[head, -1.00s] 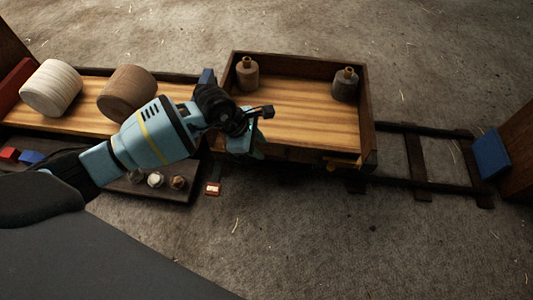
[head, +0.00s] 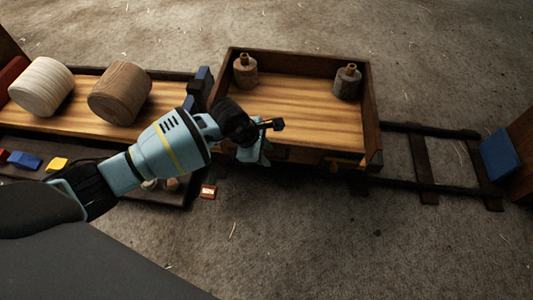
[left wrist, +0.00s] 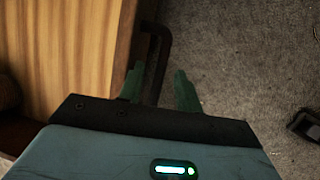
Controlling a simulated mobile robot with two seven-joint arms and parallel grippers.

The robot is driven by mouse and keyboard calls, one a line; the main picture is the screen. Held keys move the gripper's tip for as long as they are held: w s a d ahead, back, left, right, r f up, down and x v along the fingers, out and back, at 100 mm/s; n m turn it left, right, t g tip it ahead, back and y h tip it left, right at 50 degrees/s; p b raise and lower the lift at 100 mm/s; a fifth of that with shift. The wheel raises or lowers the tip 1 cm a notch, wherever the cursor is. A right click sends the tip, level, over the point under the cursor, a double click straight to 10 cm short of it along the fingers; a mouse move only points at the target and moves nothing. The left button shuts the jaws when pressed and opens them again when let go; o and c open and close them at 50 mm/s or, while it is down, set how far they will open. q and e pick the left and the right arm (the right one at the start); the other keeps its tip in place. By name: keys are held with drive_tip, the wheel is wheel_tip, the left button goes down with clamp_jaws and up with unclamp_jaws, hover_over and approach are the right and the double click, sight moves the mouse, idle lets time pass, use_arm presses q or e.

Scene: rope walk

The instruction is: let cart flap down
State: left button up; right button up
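The cart (head: 367,105) is a wooden box with a striped plank bed (head: 310,110) and raised dark walls at the back, left and right. No raised wall shows along its near side; which part is the flap I cannot tell. My left gripper (head: 268,138) is at the cart's near left edge. In the left wrist view, its green fingers (left wrist: 158,88) are apart, with a dark bent bar (left wrist: 163,45) between them. The bar stands out from the cart's edge. A gap shows between it and the right finger. My right gripper is not in view.
Two bottles (head: 245,70) (head: 346,82) stand in the cart's far corners. Rails (head: 425,155) run right to a blue block (head: 499,154).

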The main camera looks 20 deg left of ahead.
use_arm(q)
drive_tip(key=shift+f, duration=0.15)
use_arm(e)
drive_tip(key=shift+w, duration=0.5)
use_arm(q)
clamp_jaws()
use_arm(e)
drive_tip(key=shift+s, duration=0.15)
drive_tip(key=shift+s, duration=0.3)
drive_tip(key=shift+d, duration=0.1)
